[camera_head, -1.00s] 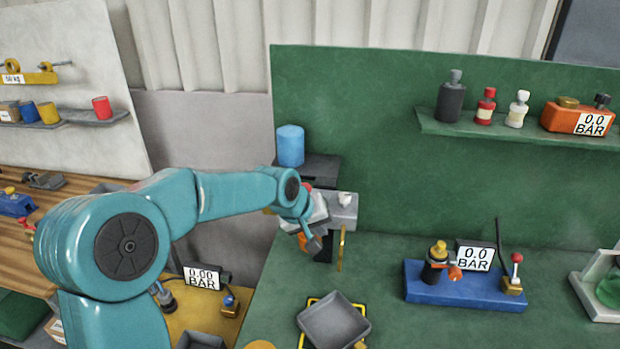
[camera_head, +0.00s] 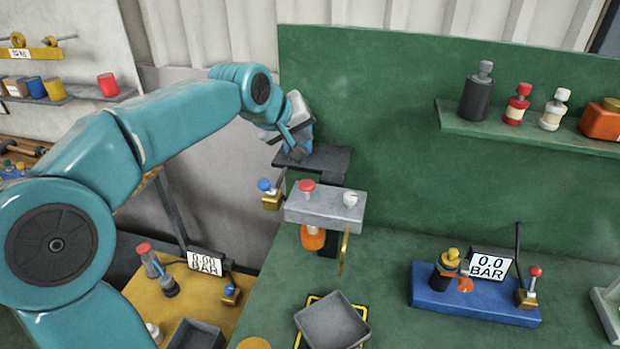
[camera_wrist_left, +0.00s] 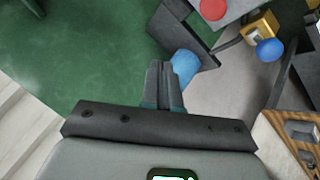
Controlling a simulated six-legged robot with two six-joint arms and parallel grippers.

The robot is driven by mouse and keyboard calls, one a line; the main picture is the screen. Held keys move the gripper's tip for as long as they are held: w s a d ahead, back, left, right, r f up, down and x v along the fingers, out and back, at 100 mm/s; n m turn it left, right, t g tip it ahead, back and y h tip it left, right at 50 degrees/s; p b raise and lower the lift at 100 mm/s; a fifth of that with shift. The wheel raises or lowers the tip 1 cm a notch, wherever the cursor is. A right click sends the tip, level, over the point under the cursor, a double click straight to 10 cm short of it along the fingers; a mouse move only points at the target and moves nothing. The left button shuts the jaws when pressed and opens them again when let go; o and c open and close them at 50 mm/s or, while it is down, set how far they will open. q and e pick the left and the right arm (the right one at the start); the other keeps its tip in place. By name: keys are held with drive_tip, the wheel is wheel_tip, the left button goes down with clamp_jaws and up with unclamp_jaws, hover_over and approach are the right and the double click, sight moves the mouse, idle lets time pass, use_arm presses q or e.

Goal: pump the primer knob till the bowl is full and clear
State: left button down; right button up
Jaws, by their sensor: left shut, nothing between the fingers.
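A grey block (camera_head: 325,207) stands out at the left end of the green bench. A red knob (camera_head: 307,186), likely the primer knob, sits on its top, beside a small white fitting (camera_head: 350,199). An orange bowl (camera_head: 312,238) hangs under the block; its fill and clarity cannot be made out. My left gripper (camera_head: 296,152) is shut and empty, above and behind the red knob, in front of a blue cylinder (camera_head: 306,132) that it partly hides. In the left wrist view the red knob (camera_wrist_left: 213,8) shows at the top, apart from the fingers (camera_wrist_left: 160,84). My right gripper is out of view.
A brass valve with a blue knob (camera_head: 265,185) sits left of the block. The blue cylinder stands on a dark shelf (camera_head: 325,158). A grey tray (camera_head: 333,322) lies below on the bench. A blue gauge rig (camera_head: 475,300) stands to the right.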

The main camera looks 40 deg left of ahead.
use_arm(q)
hover_over(303, 185)
wheel_tip(303, 185, down, 7)
drive_tip(key=shift+w+r, duration=0.15)
drive_tip(key=shift+f+b, duration=0.65)
drive_tip(key=shift+b, duration=0.2)
drive_tip(key=shift+s+d+f+b, duration=0.1)
drive_tip(key=shift+s+f+b, duration=0.15)
drive_tip(key=shift+b, duration=0.05)
drive_tip(key=shift+f, duration=0.2)
drive_tip(key=shift+w+f, duration=0.25)
drive_tip(key=shift+w, duration=0.05)
drive_tip(key=shift+s+r, duration=0.2)
drive_tip(key=shift+s, duration=0.1)
drive_tip(key=shift+w+f, duration=0.1)
drive_tip(key=shift+w, duration=0.15)
drive_tip(key=shift+s, duration=0.2)
